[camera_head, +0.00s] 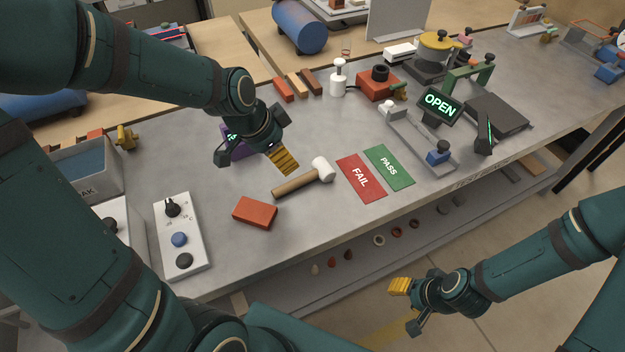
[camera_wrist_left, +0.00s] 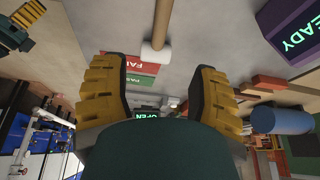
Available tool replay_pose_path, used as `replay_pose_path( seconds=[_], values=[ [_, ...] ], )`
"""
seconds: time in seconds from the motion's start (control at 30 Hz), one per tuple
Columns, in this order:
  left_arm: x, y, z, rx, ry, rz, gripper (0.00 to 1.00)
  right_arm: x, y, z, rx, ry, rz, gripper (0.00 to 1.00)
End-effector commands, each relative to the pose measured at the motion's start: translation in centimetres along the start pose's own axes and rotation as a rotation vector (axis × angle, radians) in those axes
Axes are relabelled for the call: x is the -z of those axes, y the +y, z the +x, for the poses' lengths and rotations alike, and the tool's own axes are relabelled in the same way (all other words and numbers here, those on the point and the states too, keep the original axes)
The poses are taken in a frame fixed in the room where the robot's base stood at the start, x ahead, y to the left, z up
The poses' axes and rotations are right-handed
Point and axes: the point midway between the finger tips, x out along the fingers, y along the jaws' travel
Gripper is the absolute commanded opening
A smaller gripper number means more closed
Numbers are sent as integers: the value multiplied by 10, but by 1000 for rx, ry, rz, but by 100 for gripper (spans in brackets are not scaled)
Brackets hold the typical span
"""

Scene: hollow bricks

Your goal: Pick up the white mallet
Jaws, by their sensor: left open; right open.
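The white mallet has a white head (camera_head: 323,169) and a wooden handle (camera_head: 295,184). My right gripper (camera_head: 403,305) hangs off the table's front side, open and empty.
A red brick (camera_head: 255,212) lies left of the handle. The red FAIL card (camera_head: 361,178) and green PASS card (camera_head: 389,167) lie to the right. A control box (camera_head: 180,236) stands at the left. A purple READY sign (camera_head: 233,146) is close behind my left gripper.

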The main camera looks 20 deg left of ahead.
Motion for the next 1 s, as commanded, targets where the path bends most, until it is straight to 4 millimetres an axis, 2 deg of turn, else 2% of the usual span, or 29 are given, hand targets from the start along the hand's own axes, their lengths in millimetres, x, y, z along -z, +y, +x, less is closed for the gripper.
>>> replay_pose_path(
  seconds=[0.17,0.4,0.5,0.73,1.0],
  values=[
    [-1,0,21,-3,-3,0,61,0,2,6,0,0,-1,47],
    [-1,1,67,-3,-3,-1,61,1,6,17,0,6,-2,47],
    [-1,0,79,-2,-2,-1,61,1,7,19,0,8,-2,47],
    [-1,0,93,-1,-1,0,61,2,8,22,0,10,-2,47],
    [-2,0,131,-1,-1,1,61,3,13,34,-1,16,-3,47]
  ],
)
